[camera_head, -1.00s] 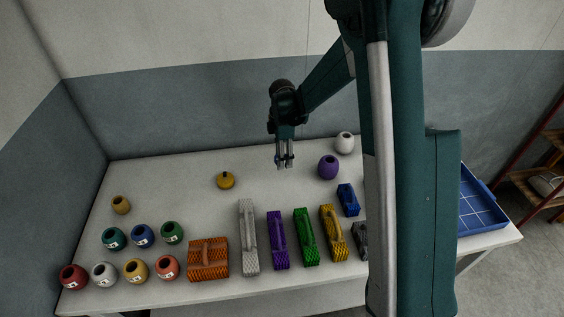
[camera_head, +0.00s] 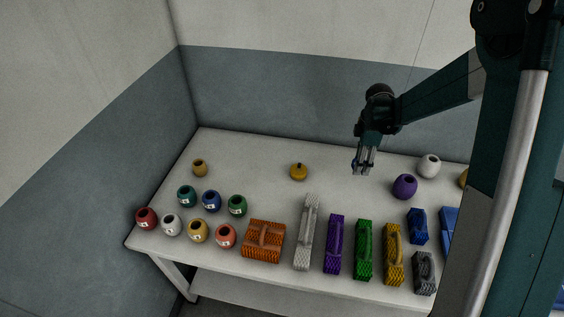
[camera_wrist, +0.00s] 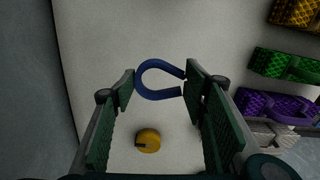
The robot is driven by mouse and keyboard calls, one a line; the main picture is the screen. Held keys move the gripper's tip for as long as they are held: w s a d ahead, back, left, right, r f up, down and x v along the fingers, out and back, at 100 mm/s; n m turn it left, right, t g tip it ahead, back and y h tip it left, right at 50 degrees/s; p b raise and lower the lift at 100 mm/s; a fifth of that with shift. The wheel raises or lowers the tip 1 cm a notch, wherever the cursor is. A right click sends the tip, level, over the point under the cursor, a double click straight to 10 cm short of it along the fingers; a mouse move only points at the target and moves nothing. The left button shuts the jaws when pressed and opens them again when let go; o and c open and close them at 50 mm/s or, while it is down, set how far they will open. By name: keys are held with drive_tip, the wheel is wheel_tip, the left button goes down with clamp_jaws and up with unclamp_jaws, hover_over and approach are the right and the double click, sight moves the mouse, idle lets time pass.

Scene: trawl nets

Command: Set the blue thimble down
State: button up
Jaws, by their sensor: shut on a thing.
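The blue thimble (camera_wrist: 160,94) is a horseshoe-shaped loop in the wrist view, held between the two green-padded fingertips of my gripper (camera_wrist: 160,80). Its open ends face right. My gripper is shut on it. In the head view my gripper (camera_head: 363,170) points down over the back half of the white table (camera_head: 260,153), between a yellow round thing and a purple pot. Only a small bit of blue shows at the fingertips there. I cannot tell the exact height above the table.
The yellow round thing (camera_head: 298,172) lies left of my gripper; the purple pot (camera_head: 404,186) and white pot (camera_head: 429,166) stand right. Numbered pots (camera_head: 211,201) cluster at left. A row of coloured ribbed blocks (camera_head: 364,250) lines the front. The back-left table surface is clear.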

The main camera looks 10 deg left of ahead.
drive_tip(key=w+a, duration=0.2)
drive_tip(key=a, duration=1)
drive_tip(key=w+a, duration=0.2)
drive_tip(key=a, duration=0.9)
hover_over(250, 167)
drive_tip(key=shift+r+p, duration=0.15)
drive_tip(key=shift+p, duration=0.15)
drive_tip(key=shift+f, duration=3.15)
drive_tip(key=shift+f+b, duration=0.1)
drive_tip(key=shift+b, duration=0.2)
drive_tip(key=shift+f, duration=1.75)
drive_tip(key=shift+f, duration=0.15)
drive_tip(key=o, duration=0.9)
